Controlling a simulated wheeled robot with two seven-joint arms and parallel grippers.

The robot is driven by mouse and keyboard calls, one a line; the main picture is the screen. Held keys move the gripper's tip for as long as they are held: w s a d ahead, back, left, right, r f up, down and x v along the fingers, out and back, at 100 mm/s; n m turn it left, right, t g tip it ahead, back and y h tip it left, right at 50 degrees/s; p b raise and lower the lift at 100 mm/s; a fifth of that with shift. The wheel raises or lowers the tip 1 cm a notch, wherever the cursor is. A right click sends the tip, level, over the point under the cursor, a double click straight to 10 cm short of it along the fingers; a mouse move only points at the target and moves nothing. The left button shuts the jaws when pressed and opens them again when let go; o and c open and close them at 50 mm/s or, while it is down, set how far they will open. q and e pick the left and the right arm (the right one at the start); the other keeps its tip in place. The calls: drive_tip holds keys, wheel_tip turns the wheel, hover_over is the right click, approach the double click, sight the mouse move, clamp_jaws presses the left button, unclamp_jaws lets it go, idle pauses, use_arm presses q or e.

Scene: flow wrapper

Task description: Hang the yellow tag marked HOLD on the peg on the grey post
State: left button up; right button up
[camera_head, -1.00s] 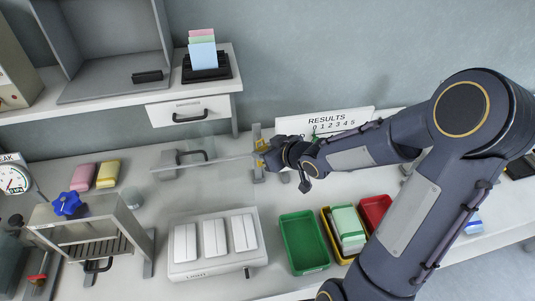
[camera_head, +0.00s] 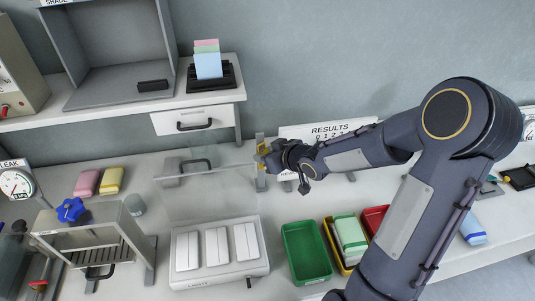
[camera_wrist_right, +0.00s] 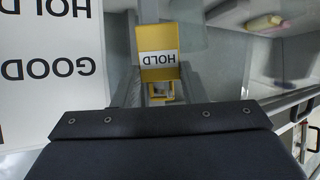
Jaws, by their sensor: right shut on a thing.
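The yellow tag (camera_wrist_right: 158,57) shows in the right wrist view with HOLD printed upside down on a white label. It also shows as a small yellow patch in the head view (camera_head: 261,148). My right gripper (camera_head: 267,154) is shut on the tag, right at the grey post (camera_head: 260,180). The post also shows behind the tag in the right wrist view (camera_wrist_right: 148,12). The peg is hidden or too small to make out, so I cannot tell whether the tag touches it. My left gripper is not in view.
A white RESULTS board (camera_head: 325,132) stands behind my right arm. A clear panel (camera_head: 205,190) is left of the post. A white switch box (camera_head: 217,255), a green tray (camera_head: 306,252) and a red tray (camera_head: 374,219) lie in front. A shelf drawer (camera_head: 193,120) is above left.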

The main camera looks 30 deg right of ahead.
drive_tip(key=o, duration=1.1)
drive_tip(key=s+d+r+m+g+h+p, duration=0.1)
drive_tip(key=s+d+r+h, duration=0.15)
drive_tip(key=s, duration=0.35)
drive_tip(key=s+d+r+m+h+p, duration=0.1)
drive_tip(key=s+r, duration=0.3)
drive_tip(key=s, duration=0.1)
drive_tip(key=s+a+m+g+y+b, duration=0.1)
drive_tip(key=s+a, duration=0.3)
drive_tip(key=s, duration=0.5)
drive_tip(key=s+a+m+g+y+b, duration=0.1)
drive_tip(key=s+a+g+y, duration=0.2)
drive_tip(key=s, duration=0.6)
drive_tip(key=shift+a+m+g, duration=0.3)
drive_tip(key=shift+a, duration=0.95)
